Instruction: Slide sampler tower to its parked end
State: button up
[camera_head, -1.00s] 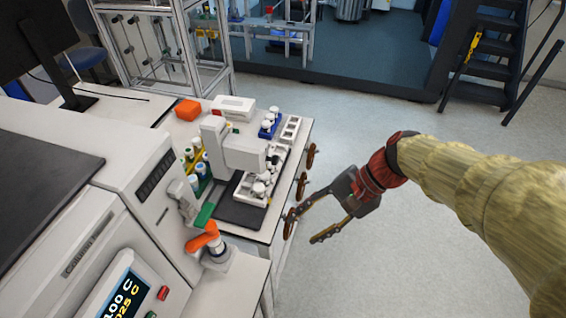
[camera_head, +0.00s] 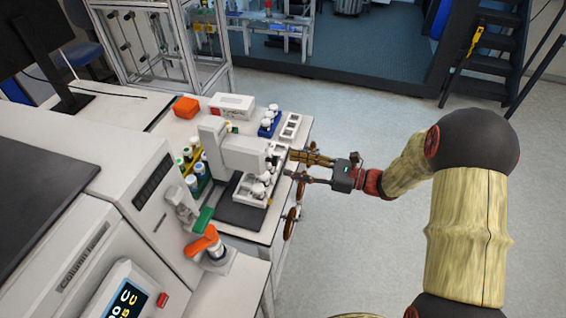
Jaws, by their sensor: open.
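The sampler tower (camera_head: 213,138) is a white upright block with a horizontal arm (camera_head: 243,152) reaching right over the vial trays. It stands on the bench behind the dark mat (camera_head: 244,215). My gripper (camera_head: 290,166) is open and points left at the bench's right edge, just right of the tower arm's end. One finger is above the other in the picture, with a gap between them. The fingers look apart from the tower, though the exact gap in depth cannot be told. A white vial tray (camera_head: 252,190) sits below the arm's end.
A blue rack (camera_head: 268,126) and white tray (camera_head: 290,127) lie behind. An orange-handled valve (camera_head: 201,243) is in front. Floor to the right is clear.

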jog(key=shift+x, duration=2)
jog(key=shift+c, duration=0.3)
grip_shut()
